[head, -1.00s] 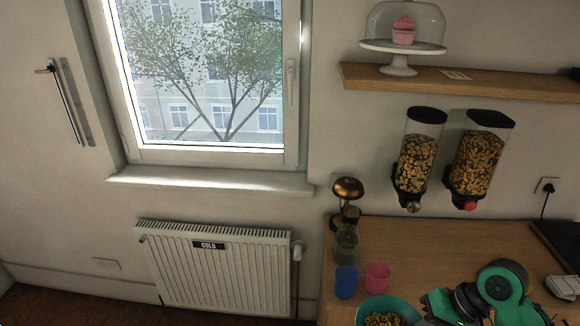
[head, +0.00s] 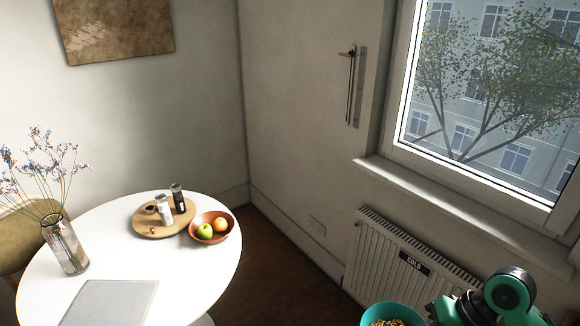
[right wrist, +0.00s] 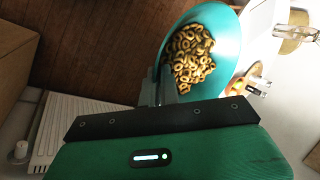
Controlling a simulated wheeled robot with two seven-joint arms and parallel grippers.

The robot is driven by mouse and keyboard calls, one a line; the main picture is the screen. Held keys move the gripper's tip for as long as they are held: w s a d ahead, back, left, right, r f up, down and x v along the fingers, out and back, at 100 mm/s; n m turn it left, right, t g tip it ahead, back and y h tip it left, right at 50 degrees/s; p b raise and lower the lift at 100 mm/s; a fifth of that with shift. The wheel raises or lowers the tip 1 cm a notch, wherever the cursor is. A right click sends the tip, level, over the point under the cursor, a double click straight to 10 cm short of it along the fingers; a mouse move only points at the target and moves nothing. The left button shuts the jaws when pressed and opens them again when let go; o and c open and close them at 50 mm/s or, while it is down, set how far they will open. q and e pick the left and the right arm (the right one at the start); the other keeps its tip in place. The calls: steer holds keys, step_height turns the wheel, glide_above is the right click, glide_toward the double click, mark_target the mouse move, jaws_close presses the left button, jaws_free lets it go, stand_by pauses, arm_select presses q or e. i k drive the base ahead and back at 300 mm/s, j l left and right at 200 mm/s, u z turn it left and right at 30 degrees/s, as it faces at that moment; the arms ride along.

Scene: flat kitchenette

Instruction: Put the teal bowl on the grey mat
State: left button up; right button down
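The teal bowl (head: 391,315) holds ring-shaped cereal and is at the bottom edge of the head view, partly cut off. In the right wrist view the bowl (right wrist: 226,22) has its rim at the fingers of my right gripper (right wrist: 160,92). That gripper, whose arm also shows in the head view (head: 432,312), is shut on the rim and holds the bowl up over the floor. The grey mat (head: 110,302) lies bare on the front of the white round table, its lower part cut off by the picture edge. My left gripper is not in view.
The white table (head: 215,265) also bears a glass vase of flowers (head: 66,250), a round wooden board with shakers (head: 150,228), and a brown bowl of fruit (head: 211,228). A radiator (head: 385,265) stands under the window. Floor shows between table and radiator.

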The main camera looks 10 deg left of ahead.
mark_target(110, 298)
steer(key=u, duration=1.6)
steer(key=i+u, duration=0.45)
steer(key=i, duration=0.75)
